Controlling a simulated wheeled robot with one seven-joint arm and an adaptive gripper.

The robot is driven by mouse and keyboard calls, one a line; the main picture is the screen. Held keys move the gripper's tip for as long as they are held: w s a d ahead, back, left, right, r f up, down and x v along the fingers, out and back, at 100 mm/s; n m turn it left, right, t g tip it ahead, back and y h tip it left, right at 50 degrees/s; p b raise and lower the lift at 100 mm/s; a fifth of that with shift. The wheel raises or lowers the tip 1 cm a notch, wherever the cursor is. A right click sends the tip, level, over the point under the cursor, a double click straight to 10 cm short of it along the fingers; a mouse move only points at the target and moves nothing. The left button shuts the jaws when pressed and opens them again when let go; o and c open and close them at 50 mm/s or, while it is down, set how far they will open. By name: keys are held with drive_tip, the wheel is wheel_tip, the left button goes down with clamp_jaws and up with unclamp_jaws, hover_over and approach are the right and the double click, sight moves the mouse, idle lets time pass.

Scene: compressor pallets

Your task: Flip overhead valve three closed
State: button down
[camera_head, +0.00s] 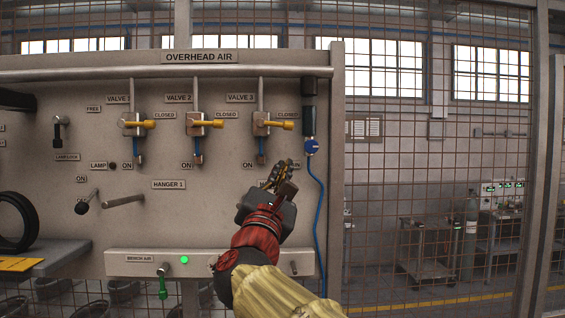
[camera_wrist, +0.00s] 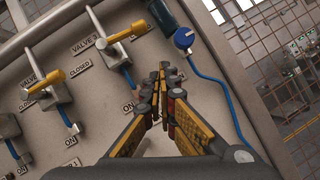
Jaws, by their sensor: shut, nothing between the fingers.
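Valve three (camera_head: 261,124) is the rightmost of three valves under the OVERHEAD AIR sign. Its yellow handle (camera_head: 283,125) points right, level, just below its CLOSED label. Valves one (camera_head: 134,123) and two (camera_head: 197,123) have their yellow handles pointing right in the same way. My gripper (camera_head: 273,172) is below valve three, apart from it, near the panel. In the wrist view my gripper (camera_wrist: 161,70) has its fingertips together and empty. There valve three's handle (camera_wrist: 127,33) shows beyond the tips, to the upper left.
A blue hose (camera_head: 322,200) hangs from a blue-capped fitting (camera_head: 311,147) close to the right of my gripper. A hanger peg (camera_head: 124,200) and a black-knobbed lever (camera_head: 86,202) stick out at left. The bench air ledge (camera_head: 215,262) lies below.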

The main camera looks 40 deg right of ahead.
drive_tip(key=shift+d+f+v, duration=0.15)
drive_tip(key=shift+v, duration=0.95)
drive_tip(key=shift+d+f+v, duration=0.15)
drive_tip(key=shift+v, duration=1)
drive_tip(key=shift+s, duration=0.15)
drive_tip(key=s+d+f+m+g+y, duration=0.1)
drive_tip(key=s+f+m+g+y, duration=0.2)
drive_tip(key=f, duration=0.6)
drive_tip(key=s+f+m+g+y, duration=0.1)
drive_tip(key=f+m+g+y, duration=0.1)
drive_tip(key=f+m, duration=0.5)
drive_tip(key=s+d+f+m+g+y, duration=0.1)
drive_tip(key=f+m+g+y, duration=0.15)
drive_tip(key=f, duration=0.85)
drive_tip(key=s+a+f+m+g+y, duration=0.1)
drive_tip(key=s+a+f+m+y, duration=0.2)
drive_tip(key=a+f, duration=0.6)
drive_tip(key=s+a+f+m+g+y, duration=0.1)
drive_tip(key=s+a+f+m+y, duration=0.3)
drive_tip(key=s+a+f+y, duration=0.3)
drive_tip(key=s+a+f, duration=0.2)
drive_tip(key=a, duration=0.2)
drive_tip(key=shift+a, duration=0.25)
